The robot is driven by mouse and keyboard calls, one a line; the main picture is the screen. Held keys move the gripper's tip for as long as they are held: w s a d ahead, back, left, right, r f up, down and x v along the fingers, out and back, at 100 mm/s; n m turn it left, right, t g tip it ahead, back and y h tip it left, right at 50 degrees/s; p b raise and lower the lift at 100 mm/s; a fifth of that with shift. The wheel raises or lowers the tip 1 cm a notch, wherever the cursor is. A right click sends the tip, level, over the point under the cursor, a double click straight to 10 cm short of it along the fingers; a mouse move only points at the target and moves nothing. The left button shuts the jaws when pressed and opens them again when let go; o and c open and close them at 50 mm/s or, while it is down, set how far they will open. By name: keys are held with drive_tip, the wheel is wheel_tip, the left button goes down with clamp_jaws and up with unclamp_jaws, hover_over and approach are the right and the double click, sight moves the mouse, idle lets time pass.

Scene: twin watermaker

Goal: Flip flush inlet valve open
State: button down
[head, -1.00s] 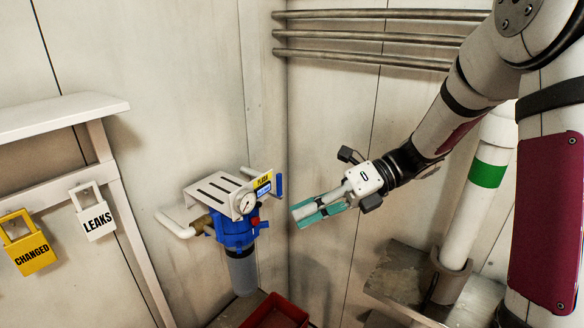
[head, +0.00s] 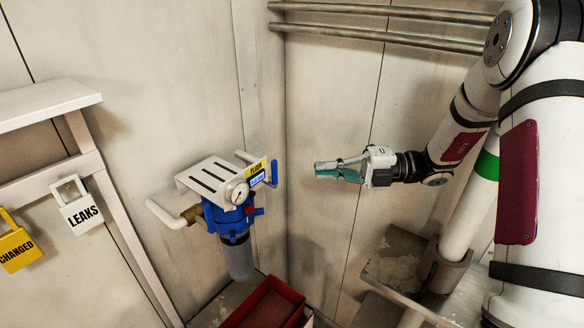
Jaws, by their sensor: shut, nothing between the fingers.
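The flush unit is a blue filter housing (head: 232,218) with a clear grey bowl below, mounted at the wall corner. A slotted white bracket (head: 208,178) covers its top, with a round gauge (head: 237,193) and a yellow-and-blue label (head: 257,173) on the front. A blue lever handle (head: 274,173) stands upright at the unit's right side; I take it for the valve handle. My gripper (head: 318,170) is shut and empty, with teal fingers pointing left. It is in the air to the right of the blue handle, apart from it.
A white pipe (head: 165,214) joins the unit from the left. A red bin (head: 268,306) sits below. Metal pipes (head: 390,28) run along the upper wall.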

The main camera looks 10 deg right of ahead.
sight(266, 170)
drive_tip(key=a, duration=0.3)
drive_tip(key=a+p, duration=0.1)
drive_tip(key=a, duration=0.2)
drive_tip(key=w+a+p, duration=0.1)
drive_tip(key=a, duration=0.2)
drive_tip(key=shift+a, duration=0.4)
drive_tip(key=shift+w+d, duration=0.1)
drive_tip(key=shift+w, duration=0.05)
